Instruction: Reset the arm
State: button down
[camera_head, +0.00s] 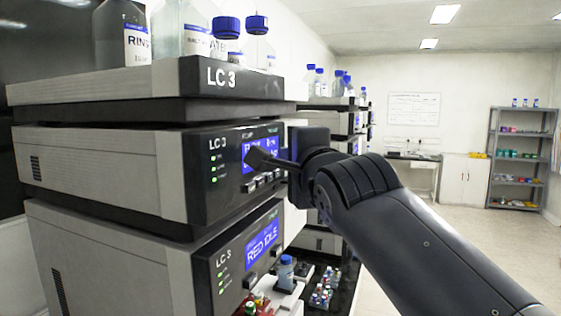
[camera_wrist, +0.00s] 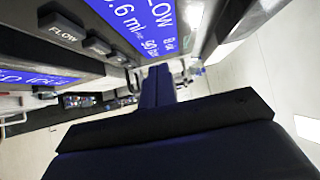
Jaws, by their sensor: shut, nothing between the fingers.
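My gripper (camera_head: 262,158) is shut and empty, and its dark fingers point left at the front panel of the upper LC 3 module (camera_head: 198,176). The fingertips cover part of that module's blue display (camera_head: 262,145) and sit just above its row of buttons. I cannot tell whether they touch the panel. My arm reaches in from the lower right. In the wrist view the dark blue fingers (camera_wrist: 160,85) lie close to the blue FLOW display (camera_wrist: 140,20) and its grey buttons (camera_wrist: 98,46).
A lower LC 3 module (camera_head: 235,268) reads "RED IDLE". Bottles with blue caps (camera_head: 225,40) stand on the stack's top tray. Small vials (camera_head: 322,290) stand low beside the stack. More stacks (camera_head: 335,118) stand behind. Open floor (camera_head: 475,235) lies to the right, before a shelf (camera_head: 520,150).

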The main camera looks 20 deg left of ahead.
jog(key=shift+s+a+b, duration=0.5)
jog(key=shift+s+a, duration=0.1)
jog(key=shift+s, duration=0.2)
jog(key=shift+w+d, duration=0.1)
jog(key=shift+w, duration=0.05)
jog(key=w+d+p, duration=0.2)
jog(key=w+d, duration=0.4)
jog(key=w, duration=0.1)
jog(key=shift+w, duration=0.3)
dwell(0.4)
jog(key=shift+s+a, duration=0.1)
jog(key=shift+a, duration=0.05)
